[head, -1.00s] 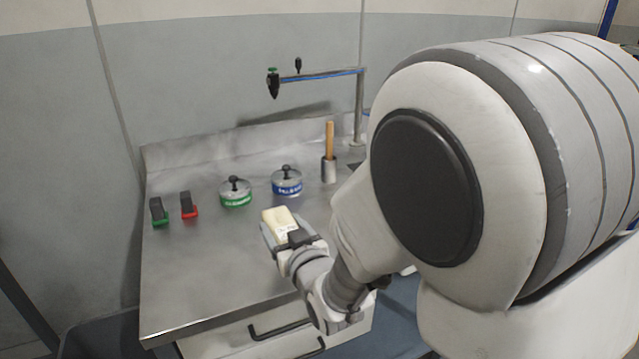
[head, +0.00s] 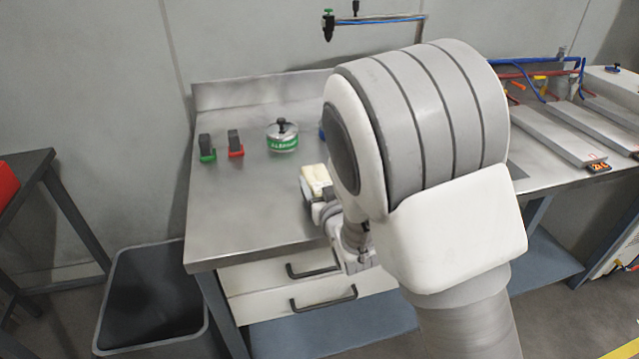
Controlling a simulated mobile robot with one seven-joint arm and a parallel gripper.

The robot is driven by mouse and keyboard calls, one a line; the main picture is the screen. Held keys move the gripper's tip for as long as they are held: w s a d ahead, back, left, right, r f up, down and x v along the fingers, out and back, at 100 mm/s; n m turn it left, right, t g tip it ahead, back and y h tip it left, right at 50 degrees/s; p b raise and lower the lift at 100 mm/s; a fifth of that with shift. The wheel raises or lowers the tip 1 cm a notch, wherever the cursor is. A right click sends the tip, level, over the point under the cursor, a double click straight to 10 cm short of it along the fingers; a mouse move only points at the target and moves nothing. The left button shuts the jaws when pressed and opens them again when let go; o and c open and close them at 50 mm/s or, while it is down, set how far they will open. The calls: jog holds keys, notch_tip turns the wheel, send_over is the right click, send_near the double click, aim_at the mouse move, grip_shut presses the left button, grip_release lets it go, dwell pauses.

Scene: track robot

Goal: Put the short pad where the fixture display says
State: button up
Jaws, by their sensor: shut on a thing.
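My gripper (head: 318,195) is shut on a cream-coloured pad (head: 315,178), held above the metal bench, left of my arm. The lower part of the pad is hidden by the gripper. Long grey fixtures (head: 560,137) lie on the bench at the right, beyond my arm. A small display (head: 598,167) with orange characters sits at the near end of one; its text is too small to read surely. Another fixture (head: 612,112) lies behind it, partly cut off by the frame's edge.
A green-labelled tin (head: 282,137), a green-based block (head: 206,148) and a red-based block (head: 235,144) stand on the bench (head: 235,205). A dark bin (head: 155,300) is at the lower left. A post with a blue-lined arm (head: 375,19) rises behind. My arm hides the bench's middle.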

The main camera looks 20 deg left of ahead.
jog(key=shift+f+b, duration=0.25)
jog(key=shift+b, duration=0.05)
jog(key=o, duration=1.3)
jog(key=shift+r, duration=0.1)
jog(key=shift+o, duration=0.2)
